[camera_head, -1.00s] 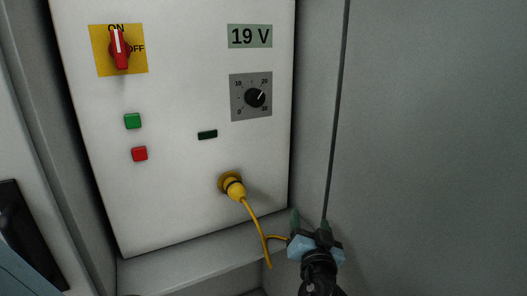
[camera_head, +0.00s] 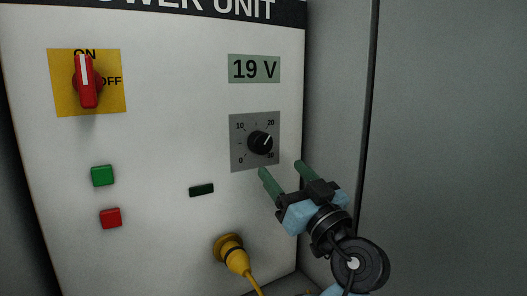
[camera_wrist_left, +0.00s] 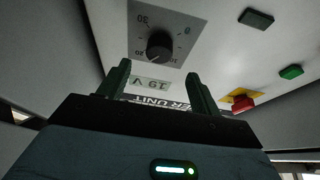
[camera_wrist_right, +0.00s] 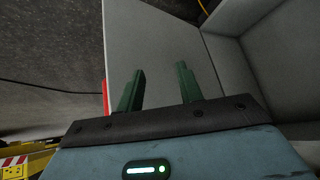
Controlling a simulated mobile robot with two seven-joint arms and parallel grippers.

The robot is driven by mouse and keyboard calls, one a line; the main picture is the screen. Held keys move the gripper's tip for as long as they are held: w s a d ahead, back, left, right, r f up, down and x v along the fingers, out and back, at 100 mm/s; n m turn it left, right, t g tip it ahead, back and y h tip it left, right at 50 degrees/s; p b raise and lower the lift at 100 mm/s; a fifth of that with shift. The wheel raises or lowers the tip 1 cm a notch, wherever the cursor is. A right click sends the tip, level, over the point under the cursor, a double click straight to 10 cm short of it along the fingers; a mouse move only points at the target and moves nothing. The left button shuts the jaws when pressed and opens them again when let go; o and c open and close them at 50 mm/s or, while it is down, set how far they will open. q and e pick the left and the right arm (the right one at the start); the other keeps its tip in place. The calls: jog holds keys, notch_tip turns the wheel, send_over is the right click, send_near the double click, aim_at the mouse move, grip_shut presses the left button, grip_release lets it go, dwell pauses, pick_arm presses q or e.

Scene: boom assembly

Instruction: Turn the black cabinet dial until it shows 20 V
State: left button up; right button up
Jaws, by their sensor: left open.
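The black dial (camera_head: 260,142) sits on a grey scale plate on the white cabinet front, its white mark pointing up and right, a little short of the 20 label. The display (camera_head: 254,69) above it reads 19 V. My left gripper (camera_head: 282,169) is open and empty just below and right of the dial, apart from it. In the left wrist view, turned upside down, the dial (camera_wrist_left: 159,46) lies beyond and between the lines of the two green fingers. My right gripper (camera_wrist_right: 159,85) shows only in its own wrist view, open and empty.
A red rotary switch (camera_head: 86,82) on a yellow plate points to ON. A green button (camera_head: 103,175), a red button (camera_head: 110,217) and a small dark indicator (camera_head: 201,190) are at left. A yellow plug (camera_head: 235,256) with cable sits below the dial. A grey side wall stands at right.

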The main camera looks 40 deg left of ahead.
aim_at(264, 147)
pick_arm(q)
jog(key=shift+r, duration=0.1)
pick_arm(e)
jog(key=shift+d, duration=0.1)
pick_arm(q)
jog(key=p+x, duration=0.2)
jog(key=x, duration=0.4)
jog(key=shift+w+a+r, duration=0.1)
jog(key=shift+a+r, duration=0.05)
jog(key=shift+w+a+r+p, duration=0.1)
jog(key=shift+w+a+p, duration=0.2)
jog(key=shift+a, duration=0.3)
pick_arm(e)
jog(key=r, duration=0.1)
jog(key=w+r, duration=0.1)
jog(key=shift+d+r, duration=0.1)
jog(key=shift+r, duration=0.3)
pick_arm(q)
jog(key=shift+c, duration=0.4)
